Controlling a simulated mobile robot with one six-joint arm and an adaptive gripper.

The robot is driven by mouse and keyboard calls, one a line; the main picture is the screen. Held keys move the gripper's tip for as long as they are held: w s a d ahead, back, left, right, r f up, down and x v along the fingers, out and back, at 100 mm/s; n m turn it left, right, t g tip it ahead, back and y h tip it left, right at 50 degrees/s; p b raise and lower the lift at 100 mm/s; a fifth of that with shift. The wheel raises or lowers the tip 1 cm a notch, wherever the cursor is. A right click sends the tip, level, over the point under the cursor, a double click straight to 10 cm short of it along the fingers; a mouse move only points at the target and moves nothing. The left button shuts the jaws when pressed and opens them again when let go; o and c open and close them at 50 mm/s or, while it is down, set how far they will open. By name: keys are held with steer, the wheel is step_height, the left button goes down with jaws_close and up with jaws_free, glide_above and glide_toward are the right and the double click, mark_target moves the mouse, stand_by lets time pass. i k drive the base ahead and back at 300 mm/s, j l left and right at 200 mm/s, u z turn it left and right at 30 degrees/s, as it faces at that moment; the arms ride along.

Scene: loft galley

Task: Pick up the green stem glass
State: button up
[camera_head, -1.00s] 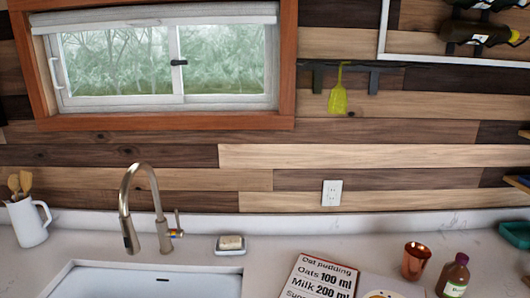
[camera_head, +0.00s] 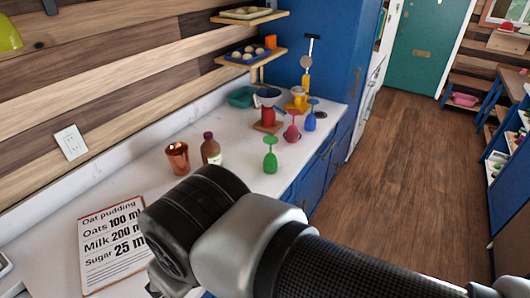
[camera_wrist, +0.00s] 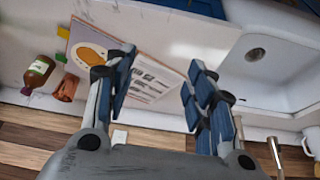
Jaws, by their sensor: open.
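The green stem glass (camera_head: 270,162) stands on the white counter near its front edge, in the head view. It looks upside down, with its flat foot on top and its bowl on the counter. My gripper (camera_wrist: 160,76) is open and empty in the wrist view, its blue-padded fingers apart over the recipe board (camera_wrist: 150,78). In the head view my arm crosses the lower middle, to the front and left of the glass, and the fingers are mostly hidden. A small green patch shows at the wrist view's left; I cannot tell what it is.
A brown bottle (camera_head: 211,149) and a copper cup (camera_head: 177,158) stand left of the glass. A pink stem glass (camera_head: 292,131) and a blue one (camera_head: 311,118) stand behind it to the right. The sink (camera_wrist: 262,62) is at right in the wrist view.

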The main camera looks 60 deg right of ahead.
mark_target(270, 164)
steer(key=z, duration=1.7)
steer(key=i+j+z, duration=0.1)
steer(key=i+z, duration=0.35)
steer(key=i+j+z, duration=0.2)
steer(key=z, duration=0.3)
steer(key=i, duration=0.05)
